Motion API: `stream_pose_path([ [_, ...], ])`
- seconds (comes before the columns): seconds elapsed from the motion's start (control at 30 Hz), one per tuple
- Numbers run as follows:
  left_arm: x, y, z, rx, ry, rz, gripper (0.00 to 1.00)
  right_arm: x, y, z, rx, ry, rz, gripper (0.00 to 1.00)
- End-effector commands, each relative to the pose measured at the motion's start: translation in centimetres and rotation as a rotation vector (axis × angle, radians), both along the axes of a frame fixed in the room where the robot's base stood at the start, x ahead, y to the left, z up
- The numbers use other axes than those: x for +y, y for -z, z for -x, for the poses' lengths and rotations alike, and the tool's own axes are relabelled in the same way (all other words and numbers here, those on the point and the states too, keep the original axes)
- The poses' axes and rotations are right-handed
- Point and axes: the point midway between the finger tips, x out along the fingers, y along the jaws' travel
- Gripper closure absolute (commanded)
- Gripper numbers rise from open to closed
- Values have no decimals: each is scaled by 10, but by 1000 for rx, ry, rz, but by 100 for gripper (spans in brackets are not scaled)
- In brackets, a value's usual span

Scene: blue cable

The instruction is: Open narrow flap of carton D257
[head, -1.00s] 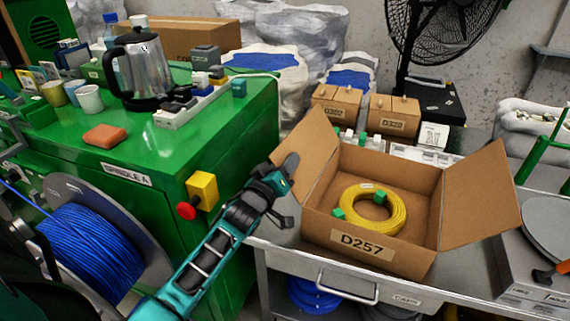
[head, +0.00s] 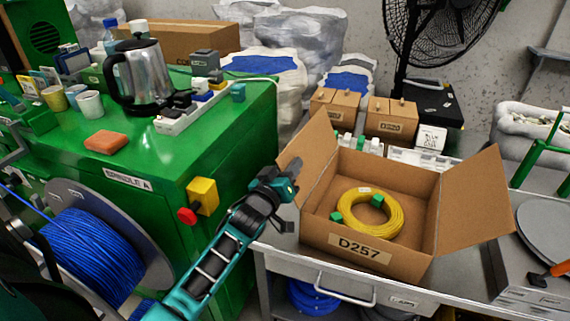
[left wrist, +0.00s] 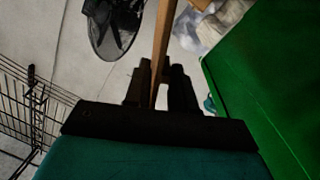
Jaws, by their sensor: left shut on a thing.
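The open carton D257 (head: 347,253) stands on the grey bench with its label facing me. Its left flap (head: 313,150) stands up and leans outward to the left. Its right flap (head: 474,199) is spread out to the right. My left gripper (head: 291,168) is shut on the outer edge of the left flap. In the left wrist view the flap (left wrist: 163,45) shows edge-on as a thin brown strip between the fingers of the gripper (left wrist: 159,82). A yellow cable coil (head: 393,222) with green clips lies inside the carton. My right gripper is out of view.
The green machine cabinet (head: 235,135) stands close on the left, with a yellow switch box (head: 203,194) near my left arm. Small cartons (head: 391,119) and a black fan (head: 440,35) are behind. A grey disc (head: 545,232) lies right of the carton.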

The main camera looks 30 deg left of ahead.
Motion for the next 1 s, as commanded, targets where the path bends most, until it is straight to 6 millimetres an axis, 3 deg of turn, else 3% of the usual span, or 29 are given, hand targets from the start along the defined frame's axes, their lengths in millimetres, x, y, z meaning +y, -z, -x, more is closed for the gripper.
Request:
stream_pose_path([
  [0.13,-6,-2,0,18,-2,-82,100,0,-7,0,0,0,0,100],
  [0.43,-7,-1,0,19,-1,-95,100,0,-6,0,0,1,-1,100],
  [0.47,-7,-1,0,19,-1,-95,74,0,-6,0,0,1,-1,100],
  [0.67,-7,-2,0,16,0,-93,55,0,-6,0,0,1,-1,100],
  [1.0,-8,-3,4,13,0,-91,55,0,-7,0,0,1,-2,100],
])
